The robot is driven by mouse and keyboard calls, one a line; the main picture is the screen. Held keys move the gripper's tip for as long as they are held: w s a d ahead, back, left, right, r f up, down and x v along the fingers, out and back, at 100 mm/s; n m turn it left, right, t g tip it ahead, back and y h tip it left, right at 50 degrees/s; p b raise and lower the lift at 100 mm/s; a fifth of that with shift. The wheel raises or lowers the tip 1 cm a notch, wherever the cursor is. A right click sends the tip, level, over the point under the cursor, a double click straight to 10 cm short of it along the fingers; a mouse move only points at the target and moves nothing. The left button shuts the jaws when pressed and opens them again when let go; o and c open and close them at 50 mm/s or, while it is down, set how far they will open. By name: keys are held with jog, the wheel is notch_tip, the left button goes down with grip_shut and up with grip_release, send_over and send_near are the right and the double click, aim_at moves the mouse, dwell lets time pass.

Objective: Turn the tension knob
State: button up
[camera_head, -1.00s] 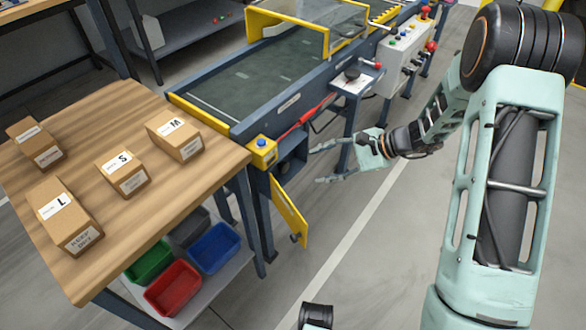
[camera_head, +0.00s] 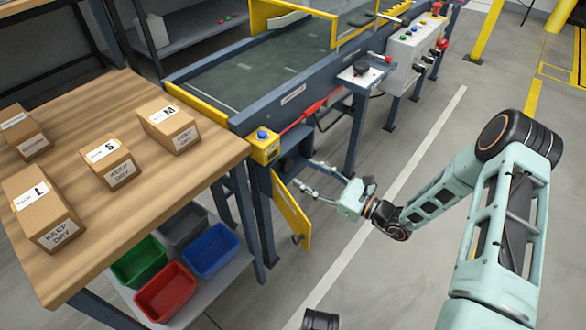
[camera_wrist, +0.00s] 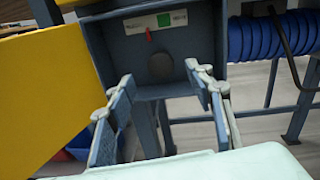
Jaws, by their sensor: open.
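A dark blue open compartment (camera_wrist: 196,88) sits under the conveyor's end. A round grey knob (camera_wrist: 160,67) is on its back wall in the wrist view. Above the knob is a pale scale strip (camera_wrist: 170,19) with a green patch and a small red pointer (camera_wrist: 149,35) near its left part. The yellow door (camera_head: 291,213) of the compartment hangs open; it fills the left of the wrist view. My gripper (camera_head: 301,175) is open at the compartment's mouth. In the wrist view its fingers (camera_wrist: 158,76) spread either side of the knob, apart from it.
A yellow box with a blue button (camera_head: 262,146) is above the compartment. A wooden table (camera_head: 120,220) with several cartons stands left, coloured bins (camera_head: 166,292) below. A blue coiled hose (camera_wrist: 270,38) is right of the compartment.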

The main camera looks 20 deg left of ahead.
aim_at(290, 165)
jog(key=b+x, duration=0.1)
jog(key=x, duration=0.4)
jog(key=shift+w+a, duration=0.15)
jog(key=shift+a, duration=0.2)
jog(key=shift+c, duration=0.5)
jog(key=c, duration=1.1)
